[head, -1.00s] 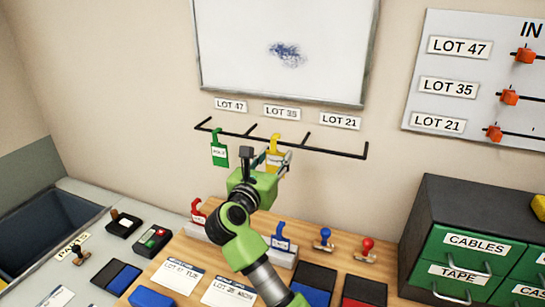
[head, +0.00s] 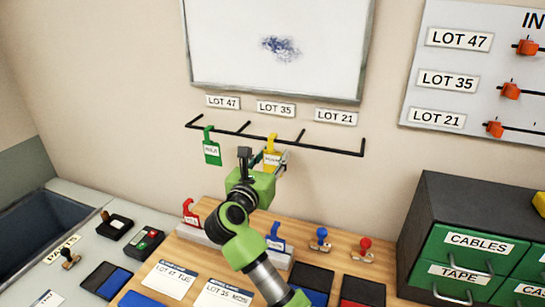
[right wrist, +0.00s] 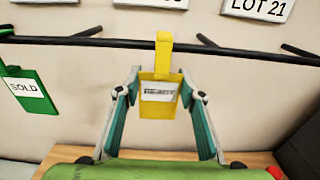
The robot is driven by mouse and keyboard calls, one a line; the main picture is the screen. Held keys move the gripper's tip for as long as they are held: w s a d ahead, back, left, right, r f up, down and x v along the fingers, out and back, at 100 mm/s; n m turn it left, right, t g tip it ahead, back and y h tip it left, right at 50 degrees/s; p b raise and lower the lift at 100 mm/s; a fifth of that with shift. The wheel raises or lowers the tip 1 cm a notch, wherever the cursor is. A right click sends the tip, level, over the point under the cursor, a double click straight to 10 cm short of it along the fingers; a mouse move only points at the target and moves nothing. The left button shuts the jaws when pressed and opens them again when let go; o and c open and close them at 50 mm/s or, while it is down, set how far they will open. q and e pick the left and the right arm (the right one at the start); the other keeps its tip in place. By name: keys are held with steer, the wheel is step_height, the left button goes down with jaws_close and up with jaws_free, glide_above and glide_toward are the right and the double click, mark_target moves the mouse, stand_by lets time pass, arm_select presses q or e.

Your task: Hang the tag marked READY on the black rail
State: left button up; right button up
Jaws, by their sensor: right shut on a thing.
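A yellow tag (head: 271,157) is in the grip of my right gripper (head: 273,162), at the black rail (head: 325,150). In the right wrist view, the fingers (right wrist: 160,88) close on both sides of the yellow tag (right wrist: 160,108). Its print is too blurred to read surely. Its upper strip crosses in front of the rail (right wrist: 90,42) and rises above it; I cannot tell whether it is hooked over. A green tag (head: 212,153), marked SOLD in the wrist view (right wrist: 24,88), hangs on the rail to the left. My left gripper is out of view.
A red tag (head: 190,213) and a blue tag (head: 275,238) stand in the pale holder below. Blue (head: 320,239) and red (head: 364,245) stamps stand right of it. A drawer cabinet (head: 435,210) fills the right. Lot labels (head: 276,108) sit above the rail.

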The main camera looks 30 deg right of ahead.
steer(key=o, duration=0.9)
steer(key=v, duration=0.7)
steer(key=shift+s+a, duration=0.2)
